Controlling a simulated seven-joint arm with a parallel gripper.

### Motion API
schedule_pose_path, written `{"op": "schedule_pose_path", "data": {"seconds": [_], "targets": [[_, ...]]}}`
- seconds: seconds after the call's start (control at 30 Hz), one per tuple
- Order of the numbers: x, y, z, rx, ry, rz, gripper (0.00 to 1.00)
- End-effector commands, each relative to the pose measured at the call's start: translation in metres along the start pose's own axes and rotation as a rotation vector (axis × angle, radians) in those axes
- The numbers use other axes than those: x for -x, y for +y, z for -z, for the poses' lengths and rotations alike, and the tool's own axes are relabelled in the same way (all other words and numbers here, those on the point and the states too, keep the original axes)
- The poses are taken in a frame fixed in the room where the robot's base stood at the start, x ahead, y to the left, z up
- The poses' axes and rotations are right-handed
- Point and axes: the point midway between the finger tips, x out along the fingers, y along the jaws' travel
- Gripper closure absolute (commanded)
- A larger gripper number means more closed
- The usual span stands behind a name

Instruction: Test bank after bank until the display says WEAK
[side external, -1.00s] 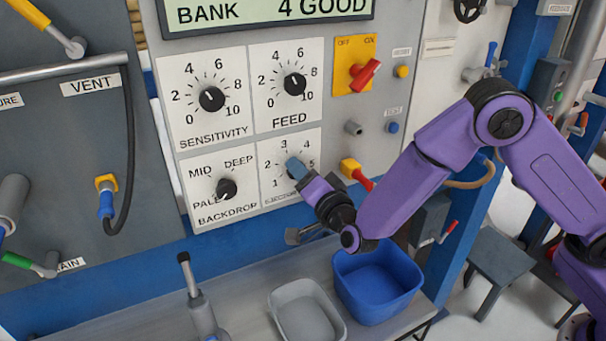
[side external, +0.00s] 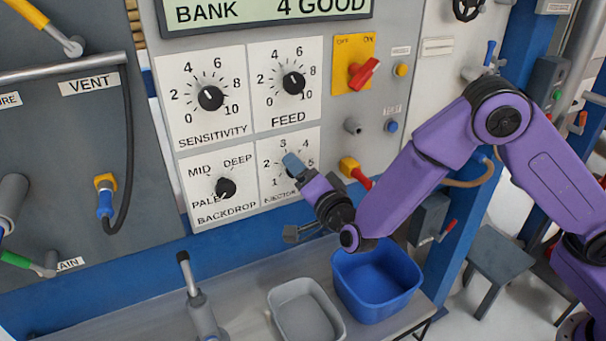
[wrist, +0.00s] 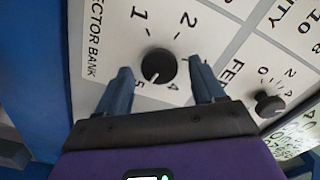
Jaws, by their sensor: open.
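The display (side external: 268,14) at the top of the panel reads "BANK 4 GOOD". The injector bank knob (wrist: 158,66) is black, with numbers around it; its pointer seems to lie toward the 4 and 5 side. In the side view my gripper covers much of this dial (side external: 268,176). My gripper (wrist: 161,72) is open, with one finger on each side of the knob in the wrist view; I cannot tell whether they touch it. It also shows in the side view (side external: 291,168). The blue button (side external: 392,127) under the TEST label is clear of the gripper.
The feed knob (side external: 293,83), sensitivity knob (side external: 211,98) and backdrop knob (side external: 226,188) are close by. A red switch (side external: 364,73) and a red-handled yellow valve (side external: 355,172) are to the right. A blue bin (side external: 376,283) and grey tray (side external: 305,312) stand below.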

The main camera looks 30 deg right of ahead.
Motion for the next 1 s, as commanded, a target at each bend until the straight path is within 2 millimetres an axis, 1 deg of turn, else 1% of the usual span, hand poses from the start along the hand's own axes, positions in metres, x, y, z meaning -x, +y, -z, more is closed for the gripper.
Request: {"op": "schedule_pose_path", "data": {"seconds": [0.17, 0.27, 0.8, 1.0], "targets": [[0.007, 0.0, 0.0, 0.0, -0.001, 0.0, 0.32], [0.02, -0.001, -0.001, 0.001, -0.004, 0.001, 0.32], [0.132, -0.001, -0.002, 0.001, -0.005, 0.003, 0.32], [0.161, -0.001, -0.001, 0.0, -0.003, 0.002, 0.32]]}}
